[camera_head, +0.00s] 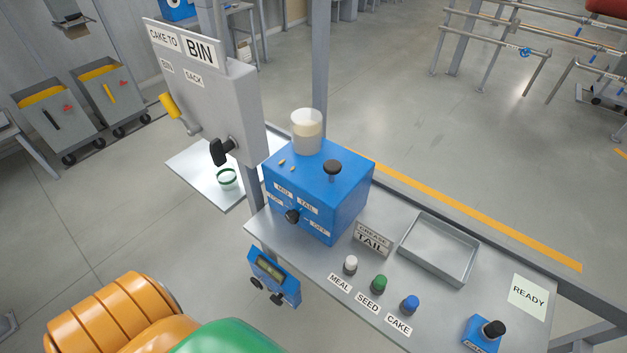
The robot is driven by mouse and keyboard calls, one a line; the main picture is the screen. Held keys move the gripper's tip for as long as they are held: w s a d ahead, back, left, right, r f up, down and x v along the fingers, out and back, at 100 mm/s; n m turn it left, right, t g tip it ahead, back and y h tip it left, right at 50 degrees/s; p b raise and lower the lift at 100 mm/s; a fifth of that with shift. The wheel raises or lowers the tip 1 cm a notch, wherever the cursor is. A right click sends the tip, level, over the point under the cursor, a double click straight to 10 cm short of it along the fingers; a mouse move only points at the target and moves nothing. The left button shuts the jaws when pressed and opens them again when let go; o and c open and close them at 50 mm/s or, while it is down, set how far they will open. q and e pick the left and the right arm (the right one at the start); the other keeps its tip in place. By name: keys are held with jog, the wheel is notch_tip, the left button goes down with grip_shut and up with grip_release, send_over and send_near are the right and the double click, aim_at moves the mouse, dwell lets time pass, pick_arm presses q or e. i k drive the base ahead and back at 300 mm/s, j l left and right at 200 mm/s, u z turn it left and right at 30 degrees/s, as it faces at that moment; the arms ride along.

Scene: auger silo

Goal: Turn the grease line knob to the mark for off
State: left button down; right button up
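The blue box (340,200) stands at the back left end of the grey bench. The small black knob (292,216) is on its front face. White labels surround this knob: a TAIL label (307,205) above right, an OFF label (320,228) to the right, and others above and left too small to read surely. I cannot tell which mark the knob points at. A small sign reading GREASE TAIL (372,239) stands on the bench right of the box. Neither gripper is in view.
A black-topped plunger (332,168) and a cream-filled cup (306,131) are on the box. A grey panel (205,95) with a black handle stands behind left. White, green and blue buttons line the bench front, with an empty metal tray (438,249) behind them.

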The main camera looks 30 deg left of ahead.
aim_at(292, 217)
jog(key=u, duration=1.25)
